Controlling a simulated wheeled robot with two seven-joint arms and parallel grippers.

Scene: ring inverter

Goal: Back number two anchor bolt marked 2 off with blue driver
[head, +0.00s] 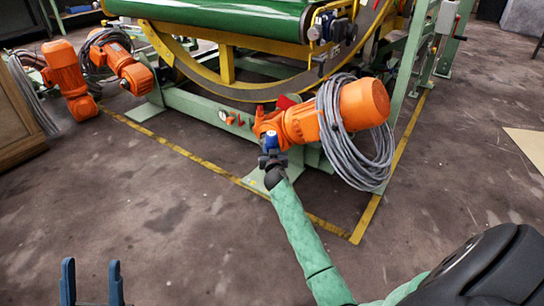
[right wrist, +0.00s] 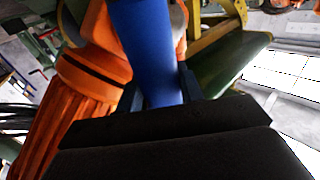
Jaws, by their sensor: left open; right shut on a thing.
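The blue driver (right wrist: 148,50) fills the upper middle of the right wrist view, between the fingers of my right gripper (right wrist: 160,88). In the head view the driver (head: 270,140) is a small blue shape at the front of the orange motor. My right gripper (head: 271,160) is shut on it, close to the green base frame. My left gripper (head: 92,275) is open and empty at the bottom left, above bare floor. I cannot make out the anchor bolt or a mark 2; the driver's tip is hidden.
An orange motor (head: 302,124) with a coiled grey cable (head: 350,135) stands right beside my right gripper. The green base frame (head: 205,109) lies behind. More orange motors (head: 66,78) stand at left. Yellow lines (head: 192,155) mark the floor; the front floor is clear.

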